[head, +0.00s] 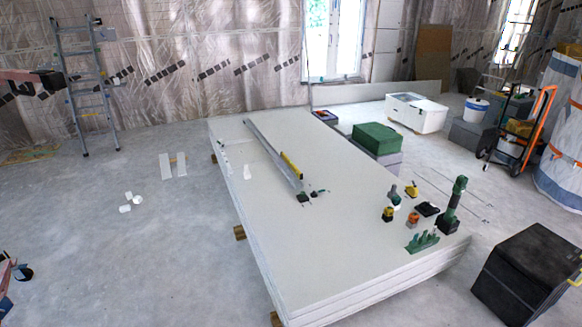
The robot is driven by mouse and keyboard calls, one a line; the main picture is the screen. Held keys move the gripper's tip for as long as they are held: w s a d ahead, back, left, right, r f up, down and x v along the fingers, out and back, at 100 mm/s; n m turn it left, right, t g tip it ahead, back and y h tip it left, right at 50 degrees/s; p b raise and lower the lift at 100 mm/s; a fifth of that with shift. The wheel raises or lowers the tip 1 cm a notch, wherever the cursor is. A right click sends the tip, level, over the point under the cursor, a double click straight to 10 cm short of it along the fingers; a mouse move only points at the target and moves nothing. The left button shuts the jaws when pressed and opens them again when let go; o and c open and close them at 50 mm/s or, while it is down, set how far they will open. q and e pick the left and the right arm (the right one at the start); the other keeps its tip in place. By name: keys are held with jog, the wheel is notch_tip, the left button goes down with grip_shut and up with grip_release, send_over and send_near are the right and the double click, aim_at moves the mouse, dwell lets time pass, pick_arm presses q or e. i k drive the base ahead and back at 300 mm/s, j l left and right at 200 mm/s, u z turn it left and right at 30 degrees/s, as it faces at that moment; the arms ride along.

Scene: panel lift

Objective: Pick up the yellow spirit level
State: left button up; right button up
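The yellow spirit level (291,164) is a short, thin yellow bar with dark parts. It lies on the top of a stack of pale panels (330,235), close against the right side of a long grey metal profile (268,150). From here I cannot tell whether it touches the profile. Neither of my grippers shows in the head view.
More tools, including a tall green one (452,205), stand at the panel stack's right. A black box (520,275) is on the floor at right. Floor (140,255) left of the stack is mostly clear.

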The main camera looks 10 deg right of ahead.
aim_at(292, 166)
jog(key=i+z, duration=0.1)
jog(key=z, duration=0.35)
jog(key=j+z, duration=0.1)
jog(key=z, duration=0.35)
jog(key=i+j+z, duration=0.15)
jog(key=z, duration=0.3)
jog(key=j+z, duration=0.1)
jog(key=z, duration=0.4)
jog(key=j+z, duration=0.5)
jog(key=j, duration=2.7)
jog(key=i+j+u, duration=0.15)
jog(key=j, duration=0.4)
jog(key=j+u, duration=0.15)
jog(key=j, duration=0.35)
jog(key=j+u, duration=0.25)
jog(key=j, duration=1.4)
jog(key=k+j, duration=0.1)
jog(key=j, duration=0.4)
